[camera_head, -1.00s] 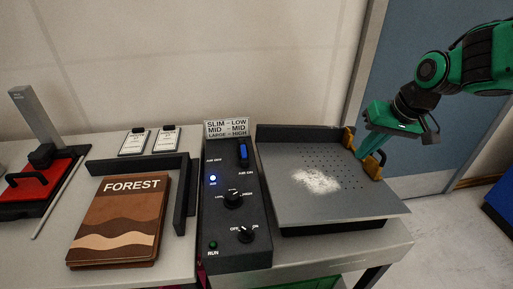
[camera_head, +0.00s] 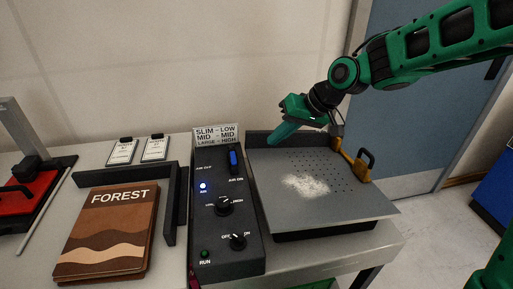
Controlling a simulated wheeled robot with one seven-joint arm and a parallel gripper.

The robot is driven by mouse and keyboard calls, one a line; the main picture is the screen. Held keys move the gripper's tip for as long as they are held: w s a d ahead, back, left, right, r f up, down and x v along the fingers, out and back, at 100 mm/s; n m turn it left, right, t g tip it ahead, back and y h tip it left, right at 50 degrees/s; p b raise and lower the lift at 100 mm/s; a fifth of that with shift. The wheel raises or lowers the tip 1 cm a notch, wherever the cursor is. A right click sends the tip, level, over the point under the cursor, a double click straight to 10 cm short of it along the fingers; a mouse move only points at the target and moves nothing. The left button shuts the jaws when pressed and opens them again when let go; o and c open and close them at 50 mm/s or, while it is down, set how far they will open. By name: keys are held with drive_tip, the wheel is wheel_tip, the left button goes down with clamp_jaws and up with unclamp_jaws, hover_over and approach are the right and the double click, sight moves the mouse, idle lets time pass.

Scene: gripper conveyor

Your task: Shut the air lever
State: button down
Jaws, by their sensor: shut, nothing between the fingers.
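The air lever (camera_head: 233,160) is a blue handle in a slot near the top of the black control panel (camera_head: 228,256). Small "AIR OUT" and "AIR ON" labels stand beside the slot, and the handle sits toward the lower part of it. A blue lamp (camera_head: 203,186) glows below and left of the lever. My green gripper (camera_head: 274,142) is shut and empty. It hangs above the back left of the grey perforated tray, to the right of the lever and apart from it.
White powder (camera_head: 305,185) lies on the grey tray (camera_head: 345,208). A yellow bracket with a black handle (camera_head: 358,163) stands at its right edge. A sign (camera_head: 216,135) stands behind the panel. A brown FOREST book (camera_head: 112,228) lies left, inside a black corner frame (camera_head: 169,205).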

sight(233, 156)
drive_tip(key=x, duration=1)
drive_tip(key=shift+s, duration=0.15)
drive_tip(key=shift+s+a+r, duration=0.1)
drive_tip(key=shift+s+a, duration=0.1)
drive_tip(key=shift+a, duration=0.7)
drive_tip(key=shift+s+a, duration=0.25)
drive_tip(key=shift+a, duration=0.65)
